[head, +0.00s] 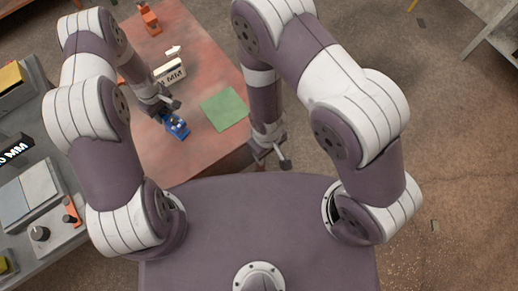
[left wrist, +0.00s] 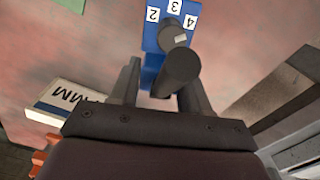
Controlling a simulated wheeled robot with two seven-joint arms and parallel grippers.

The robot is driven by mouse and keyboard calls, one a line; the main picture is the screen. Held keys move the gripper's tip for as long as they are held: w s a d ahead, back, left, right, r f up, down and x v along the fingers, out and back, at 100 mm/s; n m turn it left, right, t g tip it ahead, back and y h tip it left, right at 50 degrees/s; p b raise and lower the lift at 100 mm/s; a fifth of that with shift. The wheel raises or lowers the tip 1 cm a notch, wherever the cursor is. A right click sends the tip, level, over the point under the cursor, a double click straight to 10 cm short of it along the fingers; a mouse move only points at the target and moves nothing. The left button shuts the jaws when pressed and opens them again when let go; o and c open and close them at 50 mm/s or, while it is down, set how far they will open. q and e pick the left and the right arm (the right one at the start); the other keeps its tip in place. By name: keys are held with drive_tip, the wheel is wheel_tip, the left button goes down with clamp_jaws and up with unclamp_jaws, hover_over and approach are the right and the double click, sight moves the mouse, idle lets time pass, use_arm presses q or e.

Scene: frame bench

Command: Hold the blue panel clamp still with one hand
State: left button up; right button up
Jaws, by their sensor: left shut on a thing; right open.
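The blue panel clamp (head: 178,128) sits on the reddish bench top, at the bench's middle in the head view. It also shows in the left wrist view (left wrist: 151,62), with white labels 2, 3 and 4 and a dark round knob (left wrist: 181,68). My left gripper (head: 169,108) is at the clamp's far side, shut on it, its fingers on either side of the blue body in the left wrist view. The exact contact is partly hidden behind the fingers and knob. My right gripper (head: 270,160) is open and empty, right of the clamp and apart from it.
A green square (head: 225,109) lies right of the clamp. A white block marked MM (head: 170,72) and an orange item (head: 149,19) stand farther back on the bench (head: 205,160). A grey side table (head: 50,165) with blocks and knobs is at left.

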use_arm(q)
drive_tip(key=o, duration=1.4)
